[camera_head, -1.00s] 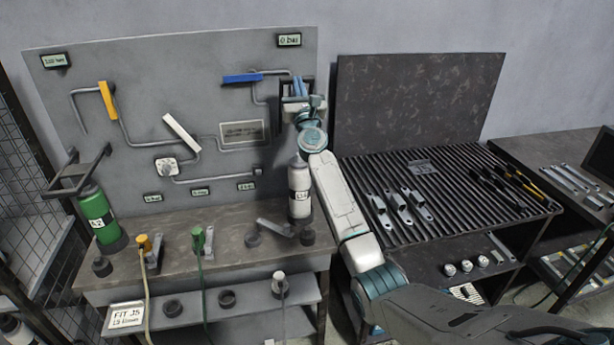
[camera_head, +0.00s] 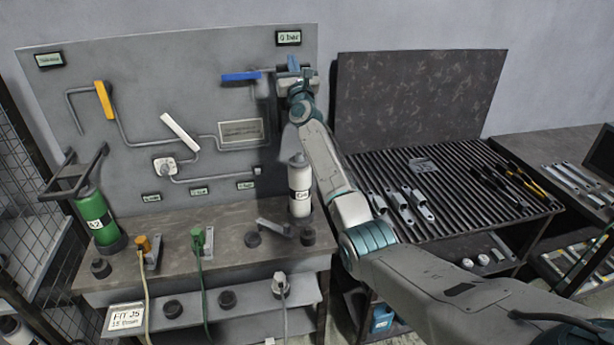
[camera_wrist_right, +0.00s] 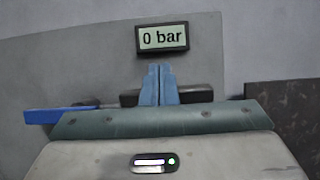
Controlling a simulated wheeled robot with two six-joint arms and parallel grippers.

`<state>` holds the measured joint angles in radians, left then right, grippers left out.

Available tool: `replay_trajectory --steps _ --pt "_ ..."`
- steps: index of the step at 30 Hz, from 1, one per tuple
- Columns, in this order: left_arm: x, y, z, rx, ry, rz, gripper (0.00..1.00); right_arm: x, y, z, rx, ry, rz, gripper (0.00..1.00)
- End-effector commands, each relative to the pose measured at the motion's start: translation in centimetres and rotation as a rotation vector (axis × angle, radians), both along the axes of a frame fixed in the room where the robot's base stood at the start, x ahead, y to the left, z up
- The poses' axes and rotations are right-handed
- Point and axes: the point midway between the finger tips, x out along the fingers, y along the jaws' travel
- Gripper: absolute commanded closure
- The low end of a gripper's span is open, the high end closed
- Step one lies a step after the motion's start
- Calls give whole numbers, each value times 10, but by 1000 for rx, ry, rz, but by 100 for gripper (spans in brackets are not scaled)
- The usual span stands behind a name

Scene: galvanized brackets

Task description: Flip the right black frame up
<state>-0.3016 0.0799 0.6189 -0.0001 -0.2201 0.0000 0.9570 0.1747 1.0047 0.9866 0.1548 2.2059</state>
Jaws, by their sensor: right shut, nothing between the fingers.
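The right black frame is mostly hidden behind my right gripper (camera_head: 293,63) at the panel's upper right. In the right wrist view a dark bar (camera_wrist_right: 197,93), which looks like part of this frame, shows on both sides of my blue fingers (camera_wrist_right: 160,75). The fingers are shut together with nothing between them and point up toward the "0 bar" display (camera_wrist_right: 162,38). I cannot tell whether they touch the bar. A white bottle (camera_head: 300,187) stands upright on the bench below. My left gripper is not in view.
A blue handle (camera_head: 240,76) sits just left of my right gripper. The left black frame (camera_head: 76,175) sticks out above a green bottle (camera_head: 95,217). A slatted table (camera_head: 455,205) with metal brackets stands to the right of the bench.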

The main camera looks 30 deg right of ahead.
Motion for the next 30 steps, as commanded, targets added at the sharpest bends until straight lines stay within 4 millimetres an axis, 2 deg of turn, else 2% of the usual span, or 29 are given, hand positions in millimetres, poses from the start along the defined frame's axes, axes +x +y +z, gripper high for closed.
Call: replay_trajectory --steps 15,30 --pt "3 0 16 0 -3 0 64 20 -5 5 24 93 2 100" --pt "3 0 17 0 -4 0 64 24 -6 4 26 109 1 100"
